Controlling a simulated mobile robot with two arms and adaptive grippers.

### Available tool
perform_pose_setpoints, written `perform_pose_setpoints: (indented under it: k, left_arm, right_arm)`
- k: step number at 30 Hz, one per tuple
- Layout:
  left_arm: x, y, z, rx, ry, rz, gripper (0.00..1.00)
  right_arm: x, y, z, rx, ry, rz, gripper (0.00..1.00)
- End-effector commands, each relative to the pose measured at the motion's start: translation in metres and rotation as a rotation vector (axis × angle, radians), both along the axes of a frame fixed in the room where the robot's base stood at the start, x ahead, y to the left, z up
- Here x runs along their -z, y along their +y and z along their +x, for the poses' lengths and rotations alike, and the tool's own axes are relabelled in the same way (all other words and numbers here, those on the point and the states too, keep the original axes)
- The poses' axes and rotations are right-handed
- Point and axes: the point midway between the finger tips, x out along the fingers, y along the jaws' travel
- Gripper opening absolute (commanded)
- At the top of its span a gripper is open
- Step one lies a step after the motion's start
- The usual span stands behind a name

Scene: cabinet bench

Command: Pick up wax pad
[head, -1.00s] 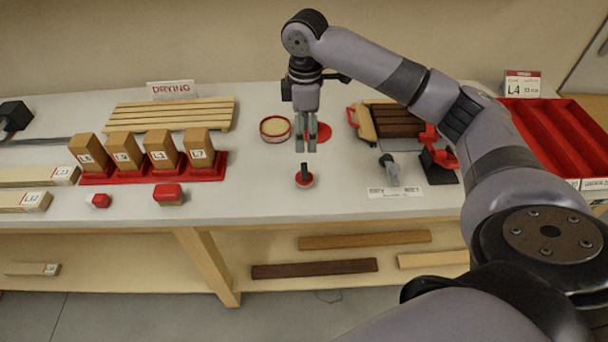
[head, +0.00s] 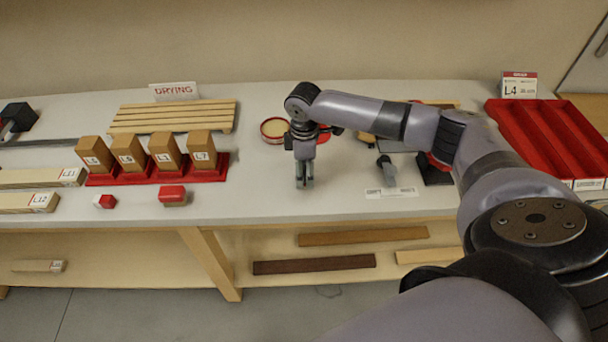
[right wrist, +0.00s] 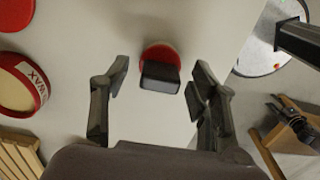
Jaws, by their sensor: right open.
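The wax pad, a round red pad with a black block handle (right wrist: 160,75), stands on the bench in the right wrist view. In the head view my right gripper hides it. My right gripper (head: 304,184) points straight down over the pad's place. In the right wrist view its fingers (right wrist: 160,80) are open, one on each side of the black handle, with visible gaps. The pad does not look held. My left gripper is not in view.
A round wax tin (head: 274,130) stands behind my right gripper, with a red disc (head: 323,137) beside it. A grey tool (head: 386,172) lies to the right. Red-based blocks (head: 156,172) stand left. The bench's front edge is close.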

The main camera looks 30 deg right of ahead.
Motion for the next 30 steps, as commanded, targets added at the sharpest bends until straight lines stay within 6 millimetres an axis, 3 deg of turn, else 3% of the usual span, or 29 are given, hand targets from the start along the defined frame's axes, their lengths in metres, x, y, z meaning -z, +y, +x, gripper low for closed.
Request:
perform_pose_setpoints:
  k: [5, 27, 30]
  left_arm:
    - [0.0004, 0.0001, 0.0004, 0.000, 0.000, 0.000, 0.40]
    - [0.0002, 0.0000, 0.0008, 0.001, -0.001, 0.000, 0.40]
    - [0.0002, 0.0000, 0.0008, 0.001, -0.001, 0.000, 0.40]
  right_arm:
    - [0.0006, 0.0000, 0.0000, 0.000, 0.000, 0.000, 0.55]
    - [0.0001, -0.0003, 0.0001, 0.000, 0.000, 0.000, 0.06]
    - [-0.0001, -0.0002, 0.0001, 0.000, 0.000, 0.000, 0.04]
